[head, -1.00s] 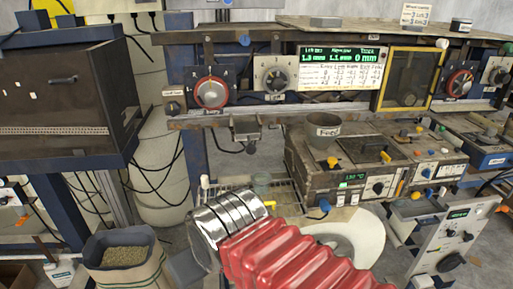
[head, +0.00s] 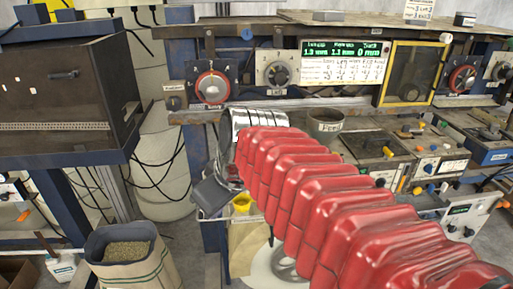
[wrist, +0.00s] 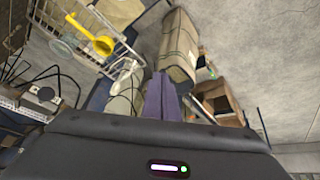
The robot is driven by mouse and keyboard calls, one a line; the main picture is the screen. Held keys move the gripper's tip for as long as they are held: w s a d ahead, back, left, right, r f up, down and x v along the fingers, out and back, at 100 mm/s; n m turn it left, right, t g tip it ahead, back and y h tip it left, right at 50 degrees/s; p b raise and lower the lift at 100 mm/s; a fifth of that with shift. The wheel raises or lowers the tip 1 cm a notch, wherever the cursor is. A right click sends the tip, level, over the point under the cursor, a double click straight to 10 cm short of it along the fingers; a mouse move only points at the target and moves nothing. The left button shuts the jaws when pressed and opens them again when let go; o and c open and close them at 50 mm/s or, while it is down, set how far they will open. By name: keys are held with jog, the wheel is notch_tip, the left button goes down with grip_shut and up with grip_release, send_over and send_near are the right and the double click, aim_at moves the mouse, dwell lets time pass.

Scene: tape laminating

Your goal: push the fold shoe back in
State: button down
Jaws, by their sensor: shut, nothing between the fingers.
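My gripper (wrist: 160,90) shows in the wrist view, its two dark purple fingers together with nothing between them. The fingers point toward the floor area with the sack and box, and touch nothing that I can make out. In the head view my red ribbed arm and its chrome cuff reach up to the bench's front, and the fingers cannot be made out. I cannot pick out the fold shoe in either view. The area under the upper shelf, left of the grey cup, is covered by my arm.
A grain sack (head: 125,255) stands on the floor at left and shows in the wrist view (wrist: 180,50). A yellow scoop (wrist: 103,45) lies in a wire basket. A cardboard box (wrist: 218,100) is on the floor. The grey cup (head: 325,122) and dial panel (head: 210,87) are close to my arm.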

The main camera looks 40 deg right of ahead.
jog(key=w+d+r+n+t, duration=0.1)
jog(key=d+r+n, duration=0.2)
jog(key=d, duration=0.6)
jog(key=w+d+r+n+t, duration=0.1)
jog(key=d+r+n, duration=0.3)
jog(key=d, duration=0.5)
jog(key=shift+r+n, duration=0.3)
jog(key=shift+r, duration=0.75)
jog(key=shift+d, duration=0.15)
